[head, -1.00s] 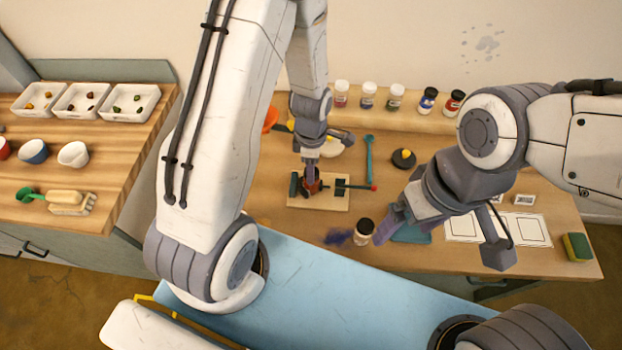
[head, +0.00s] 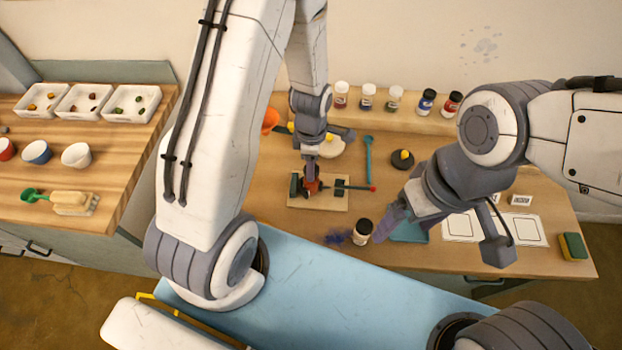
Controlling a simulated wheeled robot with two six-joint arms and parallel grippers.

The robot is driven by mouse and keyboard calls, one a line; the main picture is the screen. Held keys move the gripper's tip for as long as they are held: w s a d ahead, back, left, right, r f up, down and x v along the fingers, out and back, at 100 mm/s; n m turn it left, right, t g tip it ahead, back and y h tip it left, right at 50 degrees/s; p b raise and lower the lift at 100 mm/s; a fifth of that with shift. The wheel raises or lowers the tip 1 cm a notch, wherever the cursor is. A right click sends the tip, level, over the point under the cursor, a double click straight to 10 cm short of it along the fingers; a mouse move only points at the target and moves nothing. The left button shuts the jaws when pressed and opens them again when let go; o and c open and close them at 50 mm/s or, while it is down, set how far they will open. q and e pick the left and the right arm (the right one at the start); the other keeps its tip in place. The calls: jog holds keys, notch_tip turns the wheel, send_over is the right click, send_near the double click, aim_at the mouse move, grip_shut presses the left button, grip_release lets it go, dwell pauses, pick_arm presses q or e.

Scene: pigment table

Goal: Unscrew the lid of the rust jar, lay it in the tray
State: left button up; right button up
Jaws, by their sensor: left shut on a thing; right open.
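A small rust-red jar (head: 312,187) sits in a dark clamp (head: 296,187) on a pale wooden board. My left gripper (head: 311,172) points down over the jar and is shut on its top. The fingers hide the lid, so I cannot tell how far it is turned. A blue tray (head: 410,232) lies at the table's front, partly hidden by my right arm. My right gripper (head: 388,226) is open, with its fingers at the tray's left side, close to a clear jar with a black lid (head: 362,231).
Dark blue powder (head: 337,238) lies beside the black-lidded jar. Several jars stand on the back shelf (head: 400,119). A teal spoon (head: 368,160), a black round object with a yellow knob (head: 402,158), white cards (head: 522,229) and a sponge (head: 573,246) lie to the right.

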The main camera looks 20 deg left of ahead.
pick_arm(q)
jog(key=shift+r, duration=0.25)
notch_tip(320, 180, up, 5)
jog(key=p, duration=0.4)
jog(key=shift+f, duration=0.1)
dwell(0.3)
